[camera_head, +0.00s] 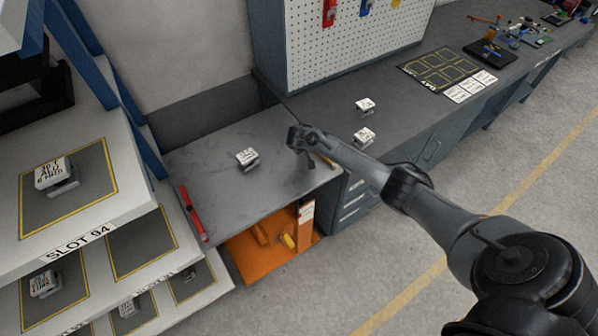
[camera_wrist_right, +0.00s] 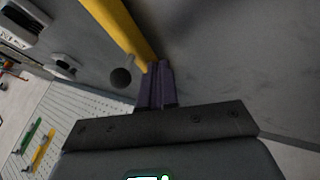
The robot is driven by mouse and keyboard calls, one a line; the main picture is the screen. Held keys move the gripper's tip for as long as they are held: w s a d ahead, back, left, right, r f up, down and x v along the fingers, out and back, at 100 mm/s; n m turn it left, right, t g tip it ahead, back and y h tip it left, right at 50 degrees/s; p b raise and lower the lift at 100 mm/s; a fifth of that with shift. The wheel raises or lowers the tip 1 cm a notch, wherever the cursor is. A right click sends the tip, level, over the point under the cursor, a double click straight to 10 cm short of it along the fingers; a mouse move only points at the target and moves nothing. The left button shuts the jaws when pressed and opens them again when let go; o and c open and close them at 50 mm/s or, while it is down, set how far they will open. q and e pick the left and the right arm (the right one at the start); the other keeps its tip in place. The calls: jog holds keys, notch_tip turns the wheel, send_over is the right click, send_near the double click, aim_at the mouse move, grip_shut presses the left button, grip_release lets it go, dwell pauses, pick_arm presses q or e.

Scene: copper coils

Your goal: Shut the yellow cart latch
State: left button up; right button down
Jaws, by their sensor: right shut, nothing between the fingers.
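The yellow latch (camera_wrist_right: 122,28) is a long bar in the right wrist view, running from the top edge down to beside my fingertips. A dark round knob (camera_wrist_right: 121,78) sits just left of its lower end. In the head view only a small yellow piece (camera_head: 327,166) shows at the cart's right edge, partly hidden by my gripper. My right gripper (camera_head: 310,161) is over the right side of the grey cart top (camera_head: 215,185). In the wrist view its fingers (camera_wrist_right: 160,68) are together and empty, close to the bar; I cannot tell if they touch. My left gripper is out of view.
A red bar (camera_head: 193,213) lies along the cart's left edge. A white-labelled coil (camera_head: 247,158) stands on the cart top. An orange lower shelf (camera_head: 255,262) is below. The workbench (camera_head: 405,135) with two more coils adjoins on the right; a white rack (camera_head: 130,200) stands left.

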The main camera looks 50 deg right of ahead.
jog(key=shift+d, duration=0.2)
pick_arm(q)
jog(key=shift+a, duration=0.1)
pick_arm(e)
jog(key=shift+m, duration=0.3)
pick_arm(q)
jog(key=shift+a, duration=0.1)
pick_arm(e)
jog(key=shift+d, duration=0.1)
jog(key=shift+w+a+r+p, duration=0.15)
jog(key=shift+a+p, duration=0.15)
jog(key=shift+a, duration=0.25)
jog(key=a, duration=0.1)
jog(key=a+p, duration=0.1)
jog(key=a, duration=0.1)
jog(key=a+r, duration=0.1)
jog(key=shift+w+a, duration=0.2)
jog(key=shift+w, duration=0.2)
pick_arm(q)
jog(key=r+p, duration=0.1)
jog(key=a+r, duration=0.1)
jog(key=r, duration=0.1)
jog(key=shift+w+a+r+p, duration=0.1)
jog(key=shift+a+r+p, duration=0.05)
jog(key=shift+p, duration=0.2)
pick_arm(e)
jog(key=v, duration=0.8)
jog(key=shift+s, duration=0.2)
